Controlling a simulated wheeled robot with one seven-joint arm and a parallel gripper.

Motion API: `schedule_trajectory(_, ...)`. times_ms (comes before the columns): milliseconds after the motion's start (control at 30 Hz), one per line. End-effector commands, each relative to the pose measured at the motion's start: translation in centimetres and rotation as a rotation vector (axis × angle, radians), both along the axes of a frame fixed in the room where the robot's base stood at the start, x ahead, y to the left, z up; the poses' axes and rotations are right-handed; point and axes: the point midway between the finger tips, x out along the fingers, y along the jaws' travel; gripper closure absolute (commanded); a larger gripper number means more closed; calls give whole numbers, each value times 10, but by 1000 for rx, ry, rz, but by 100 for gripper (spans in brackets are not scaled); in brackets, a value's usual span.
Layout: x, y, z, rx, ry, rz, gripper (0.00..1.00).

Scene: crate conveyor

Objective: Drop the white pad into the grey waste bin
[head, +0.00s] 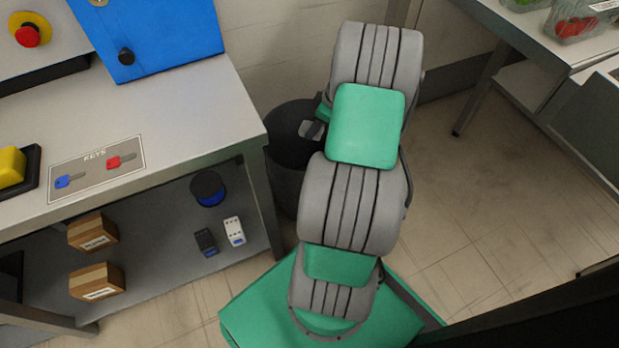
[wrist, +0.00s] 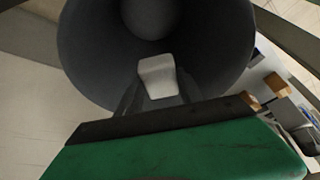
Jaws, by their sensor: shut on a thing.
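The white pad (wrist: 157,77) is held between the fingertips of my gripper (wrist: 155,92) in the wrist view. The gripper is shut on it. The grey waste bin (wrist: 88,52) opens dark and round behind the pad, and the pad shows against its inside. In the head view the bin (head: 287,185) stands on the floor beside the workbench, partly hidden by my arm. There the pad (head: 311,130) shows as a small pale patch over the bin's mouth. I cannot tell how deep it is relative to the rim.
A workbench (head: 190,112) stands left of the bin, with a blue panel (head: 165,35) and a keys card (head: 97,168) on top. Its lower shelf (head: 160,250) holds small boxes and other items. Another table (head: 560,55) is at the upper right. Floor right of my arm is clear.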

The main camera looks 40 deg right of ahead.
Motion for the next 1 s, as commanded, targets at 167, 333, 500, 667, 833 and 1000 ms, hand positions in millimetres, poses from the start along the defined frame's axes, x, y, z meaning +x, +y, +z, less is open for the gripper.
schedule_trajectory(167,0,-1,-1,-1,-1,-2,94)
schedule_trajectory(333,0,-1,-1,0,0,-1,48)
schedule_trajectory(500,0,-1,-1,0,0,-1,34)
schedule_trajectory(667,0,-1,-1,0,0,-1,30)
schedule_trajectory(833,-1,-1,1,-1,-1,-2,30)
schedule_trajectory(1000,-7,-6,24,-3,-2,-2,30)
